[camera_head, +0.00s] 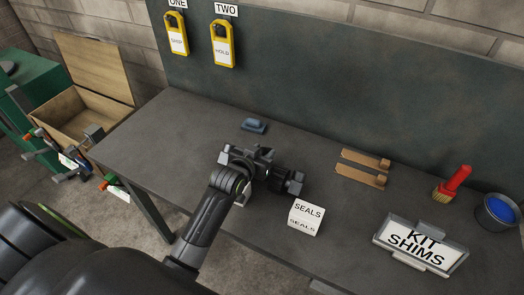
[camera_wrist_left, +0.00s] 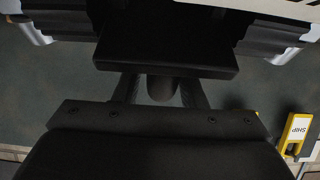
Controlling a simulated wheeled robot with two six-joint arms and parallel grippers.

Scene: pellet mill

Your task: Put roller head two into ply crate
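The ply crate (camera_head: 72,119) is an open light-wood box with its lid up, on the floor left of the bench. I cannot pick out a roller head for certain. Under the sign TWO (camera_head: 226,10) hangs a yellow padlock-shaped tag (camera_head: 222,45) reading HOLD. Under the sign ONE hangs a similar tag (camera_head: 176,33) reading SHIP, which also shows in the left wrist view (camera_wrist_left: 297,130). My left gripper (camera_head: 272,165) is over the middle of the bench. My right gripper is out of view.
The dark bench (camera_head: 150,128) also bears a blue-grey object (camera_head: 254,125), a SEALS block (camera_head: 306,217), two brown wooden pieces (camera_head: 360,175), a red-handled brush (camera_head: 454,183), a KIT SHIMS sign (camera_head: 420,245) and a blue-filled pot (camera_head: 497,211). A green cabinet (camera_head: 30,85) stands beside the crate.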

